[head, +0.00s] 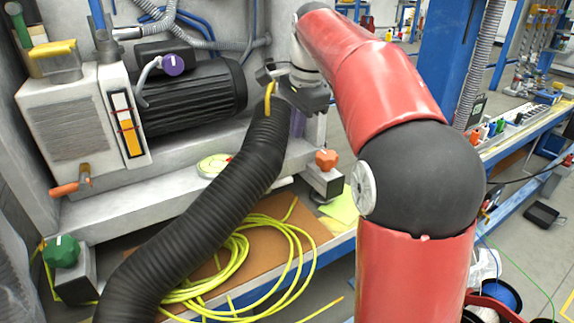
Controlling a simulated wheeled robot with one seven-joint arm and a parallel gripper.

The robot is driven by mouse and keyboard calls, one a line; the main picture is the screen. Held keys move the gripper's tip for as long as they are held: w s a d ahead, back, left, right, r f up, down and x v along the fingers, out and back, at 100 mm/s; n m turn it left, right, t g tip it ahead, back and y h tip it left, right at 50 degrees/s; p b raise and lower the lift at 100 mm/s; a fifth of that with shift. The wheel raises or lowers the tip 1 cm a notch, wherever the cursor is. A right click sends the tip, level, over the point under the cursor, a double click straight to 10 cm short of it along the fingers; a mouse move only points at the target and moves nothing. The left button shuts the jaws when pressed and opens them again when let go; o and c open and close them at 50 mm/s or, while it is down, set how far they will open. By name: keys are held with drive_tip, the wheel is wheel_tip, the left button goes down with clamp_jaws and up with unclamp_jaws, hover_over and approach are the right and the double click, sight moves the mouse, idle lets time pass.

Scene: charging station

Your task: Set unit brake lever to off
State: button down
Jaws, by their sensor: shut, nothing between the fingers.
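No part in the head view is plainly marked as the unit brake lever. Candidates on the grey unit are an orange-handled lever (70,188) at its lower left and a yellow handle (54,47) on top. A purple knob (173,64) sits above the black motor (190,100). My gripper (303,99) is at the upper middle, right of the motor and close to the top of a thick black corrugated hose (215,205). It is shut and empty. Its fingertips are small and partly hidden, and I cannot tell whether it touches the hose.
An orange knob (326,159) on a grey block stands below my gripper. A green knob (61,251) is at the lower left. Coiled yellow cable (240,262) lies on a brown board (307,233). A blue post (440,55) and bench (515,137) stand at right.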

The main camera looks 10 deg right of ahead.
drive_tip(key=b, duration=0.3)
approach(287, 178)
drive_tip(key=x, duration=0.7)
drive_tip(key=shift+r, duration=0.1)
